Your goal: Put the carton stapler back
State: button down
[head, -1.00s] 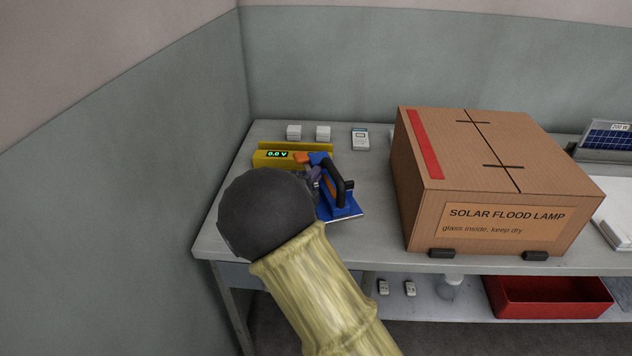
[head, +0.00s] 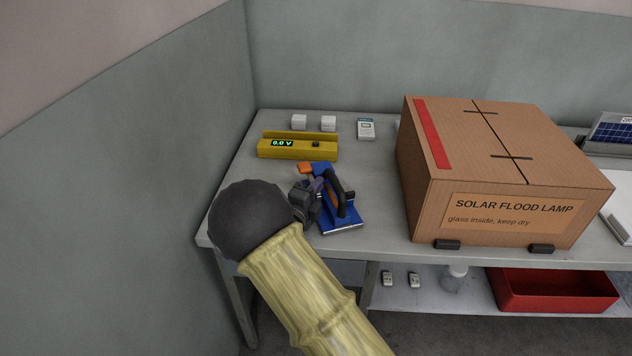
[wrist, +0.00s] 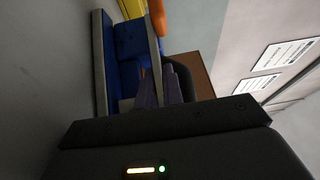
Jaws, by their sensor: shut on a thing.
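The carton stapler (head: 338,212) is blue with a black handle and an orange part at its far end. It is at the left part of the bench, in front of the yellow tester. My gripper (head: 318,187) is shut on the stapler from the left; my dark wrist and pale arm hide part of the view there. In the wrist view the gripper fingers (wrist: 160,88) close on the stapler, whose blue body (wrist: 128,45) fills the upper left. I cannot tell whether its base touches the bench top.
A yellow tester (head: 298,147) reading 0.0 V lies behind the stapler. Two white blocks (head: 299,121) and a small white meter (head: 366,129) stand farther back. A large closed carton (head: 500,180) stands to the right. A red bin (head: 555,291) is on the lower shelf.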

jog(key=shift+r, duration=0.1)
jog(key=c, duration=1.5)
grip_release()
jog(key=shift+s, duration=0.2)
jog(key=v, duration=1.1)
jog(key=shift+s+a, duration=0.1)
jog(key=shift+s, duration=0.3)
